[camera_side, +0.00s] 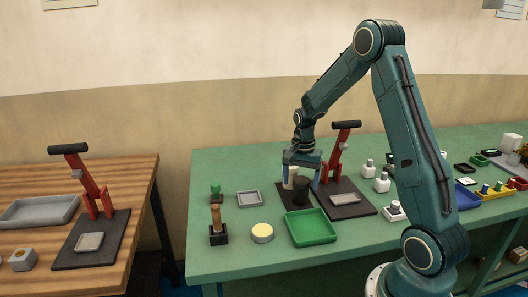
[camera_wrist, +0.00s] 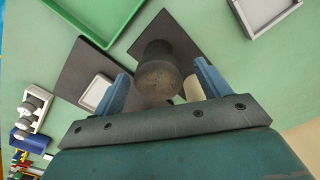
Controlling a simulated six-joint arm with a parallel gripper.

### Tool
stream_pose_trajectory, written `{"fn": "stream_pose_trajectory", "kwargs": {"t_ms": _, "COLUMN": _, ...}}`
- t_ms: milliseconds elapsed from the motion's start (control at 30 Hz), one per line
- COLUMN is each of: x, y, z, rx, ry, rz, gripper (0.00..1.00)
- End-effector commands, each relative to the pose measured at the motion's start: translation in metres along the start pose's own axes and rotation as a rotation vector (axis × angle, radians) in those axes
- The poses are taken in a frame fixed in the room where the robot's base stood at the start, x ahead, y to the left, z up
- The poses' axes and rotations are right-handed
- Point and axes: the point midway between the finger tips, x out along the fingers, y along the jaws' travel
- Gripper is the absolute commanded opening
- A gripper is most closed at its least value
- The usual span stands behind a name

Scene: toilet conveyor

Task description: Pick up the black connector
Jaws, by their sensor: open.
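A black cylinder (camera_side: 301,192), which looks like the black connector, stands upright on a dark mat (camera_side: 284,197) on the green table. In the wrist view its round top (camera_wrist: 158,78) lies between my two blue fingers, with a gap on each side. My gripper (camera_side: 302,178) is open, pointing down at the cylinder. It holds nothing. A cream cylinder (camera_side: 293,174) stands close behind the black one and is partly hidden in the wrist view (camera_wrist: 193,88).
A green tray (camera_side: 311,228) lies in front. A red-handled press (camera_side: 337,160) stands on a dark plate to the right. A grey tray (camera_side: 249,198), a yellow-topped round block (camera_side: 262,232) and a wooden-handled stamp (camera_side: 217,222) are on the left. White bottles (camera_side: 382,182) stand further right.

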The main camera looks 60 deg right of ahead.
Motion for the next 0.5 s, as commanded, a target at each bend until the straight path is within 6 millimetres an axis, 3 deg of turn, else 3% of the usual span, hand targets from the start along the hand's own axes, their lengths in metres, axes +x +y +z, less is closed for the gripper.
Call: {"fn": "stream_pose_trajectory", "kwargs": {"t_ms": 500, "x": 0.048, "y": 0.003, "z": -0.003, "rx": 0.000, "ry": -0.002, "rz": 0.002, "gripper": 0.76}}
